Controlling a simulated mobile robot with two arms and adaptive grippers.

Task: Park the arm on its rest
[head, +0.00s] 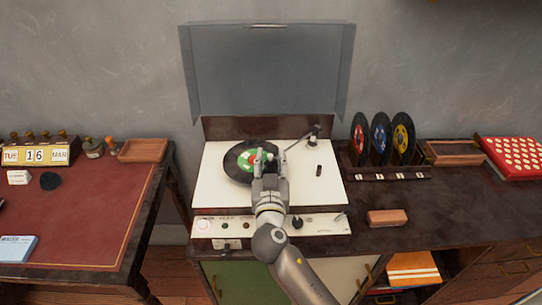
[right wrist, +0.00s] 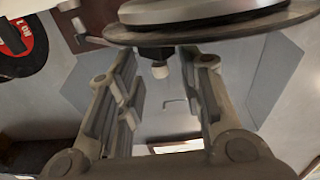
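The record player (head: 215,165) has a cream top and its lid raised. A black record (head: 234,166) with a green and red label lies on its left part. The thin tonearm (head: 291,147) runs from its pivot (head: 314,131) at the back right down-left towards my right gripper (head: 264,153). That gripper is over the record's right part and hides some of it and the tonearm's front end. In the right wrist view its two fingers (right wrist: 165,95) stand apart. A small dark and pale piece (right wrist: 160,68) shows between them; I cannot tell what it is. My left gripper is out of view.
The raised lid (head: 265,75) stands behind the player. A small dark post (head: 319,170) and front knobs (head: 297,222) are near my arm. A record rack (head: 390,177) and a brown block (head: 388,217) are to the right. A red-topped desk (head: 95,210) is left.

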